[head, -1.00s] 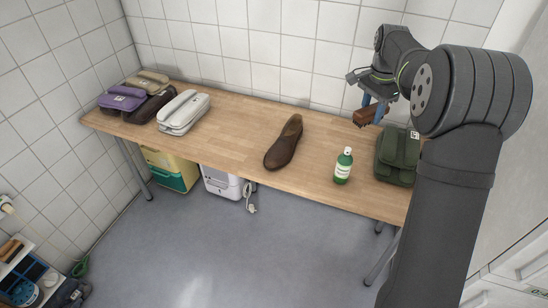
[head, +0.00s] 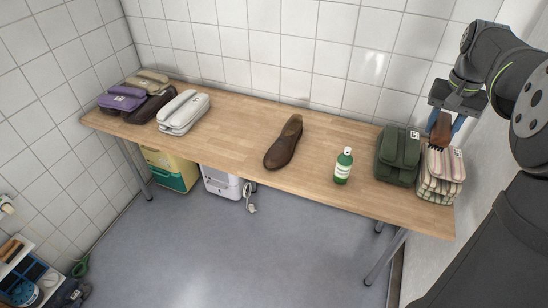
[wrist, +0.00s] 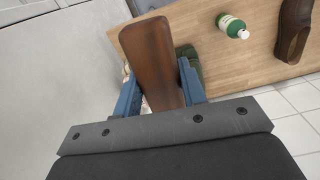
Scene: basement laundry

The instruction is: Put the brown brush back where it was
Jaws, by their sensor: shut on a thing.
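My gripper (head: 442,127) is at the right end of the table, shut on the brown brush (head: 441,131). The brush hangs above the striped cloth pouch at the back right; whether it touches the pouch cannot be told. In the wrist view the brush (wrist: 153,62) lies between the blue fingers (wrist: 159,92), its long brown back toward the camera. Its bristles are hidden there.
The striped pouch (head: 440,178) and a green pouch (head: 397,157) stand at the table's right end. A green bottle (head: 343,166) and a brown shoe (head: 284,142) stand left of them. White (head: 183,112) and purple (head: 123,99) pouches are at the left. Bare wood (head: 235,120) lies between.

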